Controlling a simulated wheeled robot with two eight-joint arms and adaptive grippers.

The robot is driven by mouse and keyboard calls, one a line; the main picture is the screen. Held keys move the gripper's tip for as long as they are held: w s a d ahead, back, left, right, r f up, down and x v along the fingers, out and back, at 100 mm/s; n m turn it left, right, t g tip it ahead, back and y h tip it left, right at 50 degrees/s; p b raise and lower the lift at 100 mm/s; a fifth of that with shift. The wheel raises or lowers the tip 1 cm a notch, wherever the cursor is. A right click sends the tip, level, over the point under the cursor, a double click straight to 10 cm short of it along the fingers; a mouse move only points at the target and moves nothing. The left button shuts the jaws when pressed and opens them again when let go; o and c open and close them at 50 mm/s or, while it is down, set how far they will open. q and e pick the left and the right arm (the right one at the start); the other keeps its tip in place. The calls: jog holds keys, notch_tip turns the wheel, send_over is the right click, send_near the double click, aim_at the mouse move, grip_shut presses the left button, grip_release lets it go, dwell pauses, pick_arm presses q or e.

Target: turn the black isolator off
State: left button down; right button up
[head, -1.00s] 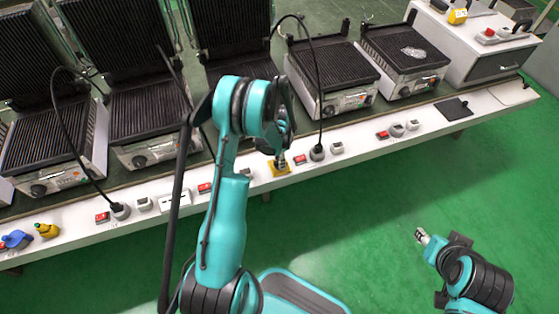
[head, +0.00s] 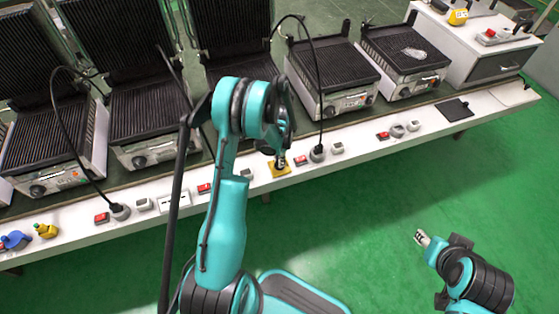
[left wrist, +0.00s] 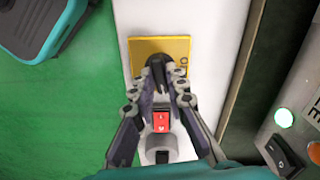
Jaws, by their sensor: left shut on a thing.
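The black isolator is a dark knob (left wrist: 157,70) on a square yellow plate (left wrist: 146,47) on the white front strip of the bench. The plate also shows in the head view (head: 286,171), partly covered by the gripper. My left gripper (left wrist: 158,88) is shut on the black knob, with a finger on each side of it; it also shows in the head view (head: 280,158). The knob lies lengthwise up the wrist picture, with dark lettering to its right on the plate. My right gripper (head: 421,238) hangs over the green floor, away from the bench.
A red rocker switch (left wrist: 161,121) and a grey socket (left wrist: 158,150) are close to the plate. A plugged-in black cable (head: 319,140) rises beside it. Several contact grills (head: 330,80) stand behind the strip. Green floor in front is clear.

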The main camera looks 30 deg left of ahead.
pick_arm(q)
jog(key=n, duration=0.3)
jog(key=shift+n+b, duration=0.3)
jog(key=n, duration=0.4)
jog(key=shift+n, duration=0.3)
jog(key=n, duration=0.3)
jog(key=shift+n, duration=2.2)
jog(key=c, duration=1.5)
grip_release()
jog(key=shift+c, duration=0.2)
jog(key=shift+r, duration=0.1)
